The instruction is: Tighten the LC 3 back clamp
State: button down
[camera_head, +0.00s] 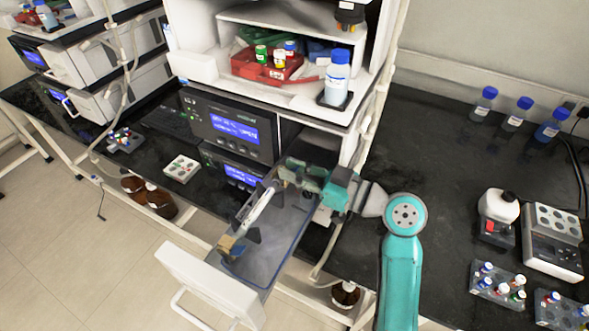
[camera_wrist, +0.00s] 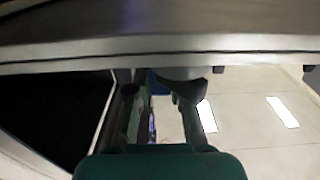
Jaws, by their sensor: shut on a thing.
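A drawer with a white front (camera_head: 208,283) is pulled out of the nearest instrument stack, and its dark tray (camera_head: 268,250) is exposed. A slim white column (camera_head: 259,207) lies along the tray. A brownish clamp (camera_head: 232,248) sits near the column's front end. My gripper (camera_head: 300,172) is at the column's back end, close to the stack, and is shut on the back clamp there. My gripper and arm largely hide that clamp in the head view. In the wrist view, my fingers (camera_wrist: 160,97) stand either side of a small, partly hidden part under a grey metal edge.
A red bin (camera_head: 268,65) and a blue-capped bottle (camera_head: 337,77) are on the shelf above. Vial racks (camera_head: 498,283) and a white device (camera_head: 552,240) are on the black bench at right.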

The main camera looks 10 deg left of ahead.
jog(key=shift+r, duration=0.1)
jog(key=h, duration=0.1)
jog(key=a+g+h, duration=0.1)
jog(key=r+h, duration=0.1)
jog(key=h, duration=0.1)
jog(key=shift+w+a+g, duration=0.15)
jog(key=shift+w+g, duration=0.1)
jog(key=shift+g, duration=0.05)
jog(key=shift+w+a+g+h, duration=0.1)
jog(key=shift+a+g+h, duration=0.15)
jog(key=shift+h, duration=0.5)
jog(key=shift+w+a+g+h, duration=0.1)
jog(key=shift+a+g+h, duration=0.15)
jog(key=shift+h, duration=0.55)
jog(key=shift+w+a+g+h, duration=0.15)
jog(key=shift+g+h, duration=0.15)
jog(key=shift+h, duration=0.45)
jog(key=shift+s, duration=0.1)
jog(key=c, duration=1)
grip_release()
jog(key=shift+c, duration=0.2)
